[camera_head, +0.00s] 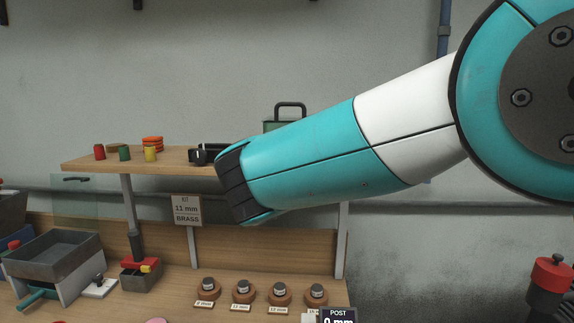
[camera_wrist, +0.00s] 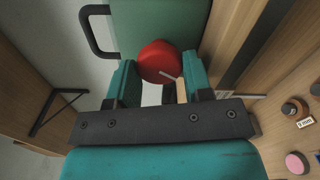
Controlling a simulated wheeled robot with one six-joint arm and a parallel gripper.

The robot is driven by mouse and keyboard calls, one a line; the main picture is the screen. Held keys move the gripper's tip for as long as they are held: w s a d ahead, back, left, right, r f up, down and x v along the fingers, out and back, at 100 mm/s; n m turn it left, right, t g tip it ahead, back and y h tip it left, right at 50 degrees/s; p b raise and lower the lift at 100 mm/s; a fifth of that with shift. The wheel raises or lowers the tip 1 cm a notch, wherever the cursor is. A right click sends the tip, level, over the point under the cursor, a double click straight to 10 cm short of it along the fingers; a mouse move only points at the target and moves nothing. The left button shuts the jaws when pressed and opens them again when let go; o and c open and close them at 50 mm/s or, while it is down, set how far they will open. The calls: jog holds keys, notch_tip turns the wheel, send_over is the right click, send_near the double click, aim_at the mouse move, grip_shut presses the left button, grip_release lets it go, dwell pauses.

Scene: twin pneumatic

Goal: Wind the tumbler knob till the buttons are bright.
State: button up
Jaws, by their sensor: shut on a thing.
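In the wrist view a round red knob (camera_wrist: 156,57) with a pale pointer line sits on the face of a green tumbler box (camera_wrist: 135,22) with a dark handle. My gripper (camera_wrist: 160,74) has its teal fingers on either side of the knob and is shut on it. The pointer line slants towards the lower right. In the head view the tumbler box (camera_head: 270,127) shows only its top left part and handle behind my arm. The knob and my fingers are hidden there. I cannot make out any buttons inside the tumbler.
A wooden shelf (camera_head: 180,162) holds small red, green and yellow cylinders. Below, a kit card (camera_head: 187,210) reads 11 mm brass. Several labelled posts (camera_head: 243,290) line the bench. A grey tray (camera_head: 58,258) stands at left, a red-topped object (camera_head: 552,273) at lower right.

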jog(key=shift+f+m+b, duration=0.1)
jog(key=shift+m+b, duration=4.95)
jog(key=shift+m, duration=0.55)
jog(key=o, duration=0.9)
jog(key=shift+d+r, duration=0.1)
jog(key=shift+r, duration=0.1)
jog(key=shift+o, duration=0.2)
jog(key=s+b, duration=0.4)
jog(key=s, duration=1.3)
jog(key=shift+s+a, duration=0.2)
jog(key=shift+a, duration=0.1)
